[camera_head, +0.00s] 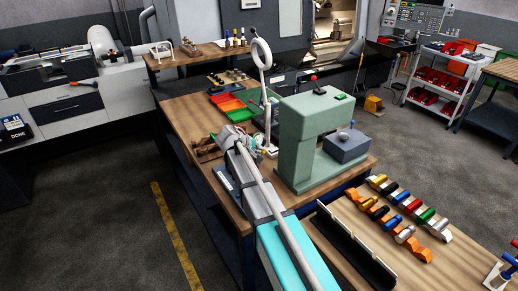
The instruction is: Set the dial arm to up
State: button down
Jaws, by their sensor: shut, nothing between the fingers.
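My arm reaches from the bottom of the picture up to the wooden workbench. My gripper (229,136) is at its far end, small and seen from behind, over the bench just left of the green machine. It is shut with nothing visible in it. A small round pale dial-like part (258,140) is close to the right of my gripper. The dial arm is too small and too covered to make out, so I cannot tell which way it points or whether my gripper touches it.
The green machine (305,120) with a grey block (346,148) stands right of my arm. A white ring lamp (261,53) rises behind my gripper. Coloured trays (231,105) lie beyond. A wooden table (345,215) with several coloured parts is at front right. Open floor (120,200) is left.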

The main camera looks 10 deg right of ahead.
jog(key=r+p+v, duration=0.1)
jog(key=p+v, duration=0.7)
jog(key=v, duration=0.4)
jog(key=shift+r+p, duration=0.15)
jog(key=shift+p, duration=0.15)
jog(key=shift+d, duration=0.1)
jog(key=s+d+f+m+g+y+b, duration=0.2)
jog(key=s+f, duration=0.6)
jog(key=s, duration=0.4)
jog(key=s+d+f+m+g+y+b, duration=0.3)
jog(key=s+d+f+y+b, duration=0.3)
jog(key=s, duration=0.7)
notch_tip(320, 180, down, 3)
jog(key=shift+d+f+g+b, duration=0.1)
jog(key=shift+d+g+b, duration=0.3)
jog(key=shift+d+b, duration=0.75)
jog(key=shift+a, duration=0.15)
